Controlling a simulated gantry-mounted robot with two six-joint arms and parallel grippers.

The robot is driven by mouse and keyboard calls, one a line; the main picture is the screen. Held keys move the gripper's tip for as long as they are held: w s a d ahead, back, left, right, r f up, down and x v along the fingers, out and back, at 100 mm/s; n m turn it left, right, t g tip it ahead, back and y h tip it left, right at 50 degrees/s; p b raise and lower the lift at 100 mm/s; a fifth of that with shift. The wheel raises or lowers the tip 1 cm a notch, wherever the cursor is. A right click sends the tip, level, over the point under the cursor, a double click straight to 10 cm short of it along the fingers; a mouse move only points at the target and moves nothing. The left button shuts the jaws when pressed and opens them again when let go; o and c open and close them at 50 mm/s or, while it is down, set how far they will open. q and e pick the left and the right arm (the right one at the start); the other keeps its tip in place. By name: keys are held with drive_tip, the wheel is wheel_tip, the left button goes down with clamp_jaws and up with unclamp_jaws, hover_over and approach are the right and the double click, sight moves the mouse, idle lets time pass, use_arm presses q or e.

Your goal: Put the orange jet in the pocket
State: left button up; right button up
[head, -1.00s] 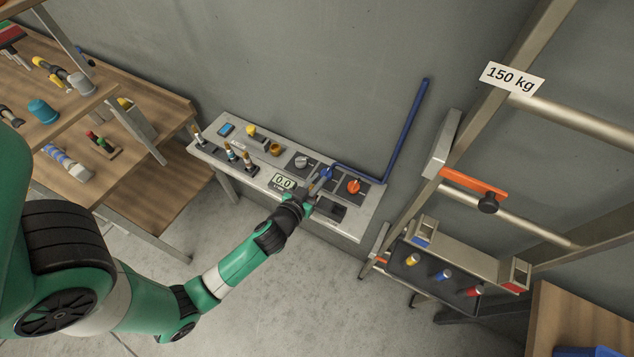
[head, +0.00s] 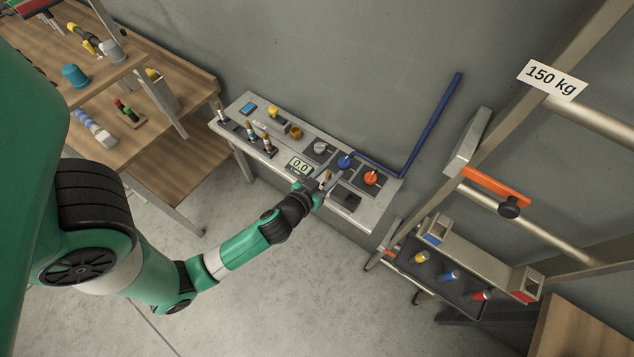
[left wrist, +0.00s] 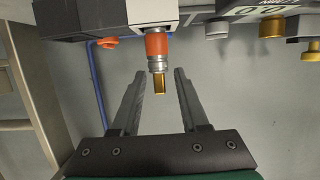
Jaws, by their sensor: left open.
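The orange jet (left wrist: 157,47) has an orange collar, a grey ring and a brass tip. In the left wrist view its orange end meets a black and white part of the console, and its tip points toward my gripper. My left gripper (left wrist: 154,88) is open, with a finger on either side of the brass tip and clear gaps. In the head view the left gripper (head: 323,187) is at the console's front edge, by a small brass tip (head: 328,176). Which recess is the pocket, I cannot tell. My right gripper is not in view.
The grey console (head: 378,212) carries a blue knob (head: 345,160), an orange knob (head: 371,178), a display (head: 299,165) and several other jets. A blue pipe (head: 432,125) rises behind it. A ladder-like frame with a tray (head: 437,284) stands right; wooden shelving (head: 180,160) stands left.

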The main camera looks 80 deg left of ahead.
use_arm(q)
drive_tip(key=b+v, duration=0.1)
drive_tip(key=v, duration=0.8)
drive_tip(key=shift+s, duration=0.1)
drive_tip(key=w+d+r+t+h, duration=0.1)
drive_tip(key=w+d+r+t, duration=0.15)
drive_tip(key=w+r, duration=0.5)
drive_tip(key=w+d+r+m+t+h, duration=0.1)
drive_tip(key=w+d+r+t, duration=0.3)
drive_tip(key=r, duration=0.7)
drive_tip(key=w+d+r+t+h, duration=0.1)
drive_tip(key=w+r+t, duration=0.1)
drive_tip(key=w+r, duration=0.6)
drive_tip(key=s+d+r+m+t+h, duration=0.2)
drive_tip(key=d+r, duration=0.1)
drive_tip(key=r, duration=0.7)
drive_tip(key=s+d+r+m+t+h, duration=0.2)
drive_tip(key=r+m+t+h, duration=0.1)
drive_tip(key=r, duration=0.7)
drive_tip(key=s+d+r+m+t+h, duration=0.2)
drive_tip(key=d+r+h, duration=0.1)
drive_tip(key=r, duration=0.7)
drive_tip(key=shift+s+d+m, duration=0.3)
